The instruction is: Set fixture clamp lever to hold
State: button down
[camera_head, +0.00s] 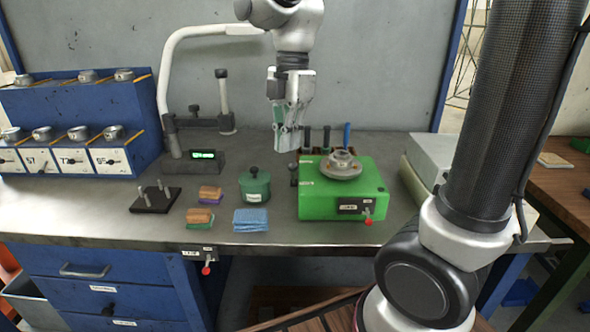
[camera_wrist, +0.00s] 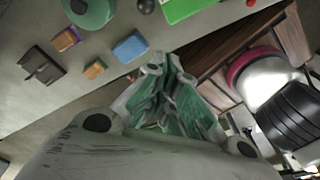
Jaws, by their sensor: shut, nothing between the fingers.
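A green box-shaped fixture (camera_head: 340,195) stands on the bench, with a round grey metal part (camera_head: 341,166) on its top. On its front are a dark label plate (camera_head: 351,207) and a small lever with a red knob (camera_head: 368,222). A second red-knobbed lever (camera_head: 206,270) hangs below the bench's front edge beside a small label. I cannot read either label, so I cannot tell which is the clamp lever. My gripper (camera_head: 289,142) is shut and empty, pointing down above the bench, left of the fixture and apart from both levers. Its closed fingers also show in the wrist view (camera_wrist: 165,68).
A lidded green pot (camera_head: 255,186), a blue sponge stack (camera_head: 251,220), brown-topped blocks (camera_head: 200,216) and a black stand (camera_head: 155,198) lie left of the fixture. Upright tool handles (camera_head: 326,138) stand behind it. A grey box (camera_head: 430,155) is at right.

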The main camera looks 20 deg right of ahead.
jog(key=n, duration=0.6)
jog(key=shift+s+r+n, duration=0.3)
jog(key=shift+r+n, duration=0.1)
send_over(294, 175)
jog(key=s+a, duration=0.3)
jog(key=s, duration=0.2)
jog(key=shift+f, duration=4.55)
jog(key=shift+w+d, duration=0.1)
jog(key=shift+w, duration=0.1)
jog(key=shift+w, duration=0.15)
jog(key=shift+w+d+r+g, duration=0.15)
jog(key=shift+r+g, duration=0.1)
jog(key=shift+g, duration=0.25)
